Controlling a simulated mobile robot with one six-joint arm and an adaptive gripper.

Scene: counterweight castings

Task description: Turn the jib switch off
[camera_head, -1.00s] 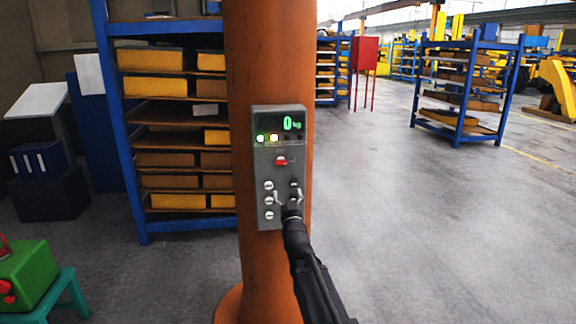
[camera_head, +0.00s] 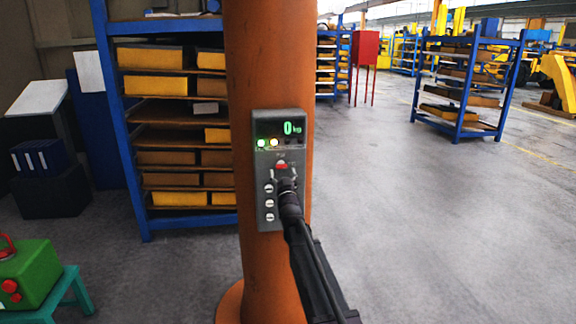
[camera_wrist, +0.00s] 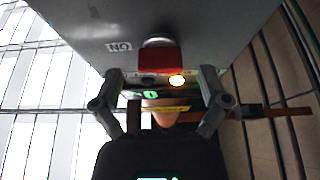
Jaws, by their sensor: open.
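The grey control box (camera_head: 268,211) is fixed to the orange column. Its red switch handle (camera_head: 281,165) sits above the middle of the box. In the wrist view the red handle (camera_wrist: 160,60) stands out from the grey face between my two fingers, with clear gaps on both sides, and an "ON" label (camera_wrist: 119,47) is left of it. My gripper (camera_head: 283,177) is open just below and in front of the handle and hides part of the box. The wrist view also shows my gripper (camera_wrist: 160,75). I cannot tell the handle's exact setting.
The display (camera_head: 292,128) reads 0 kg, with green and yellow lamps lit below it. Several round knobs (camera_head: 269,203) line the lower left of the box. The orange column (camera_head: 270,60) is close behind. A blue shelf rack (camera_head: 130,150) stands left; open floor lies right.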

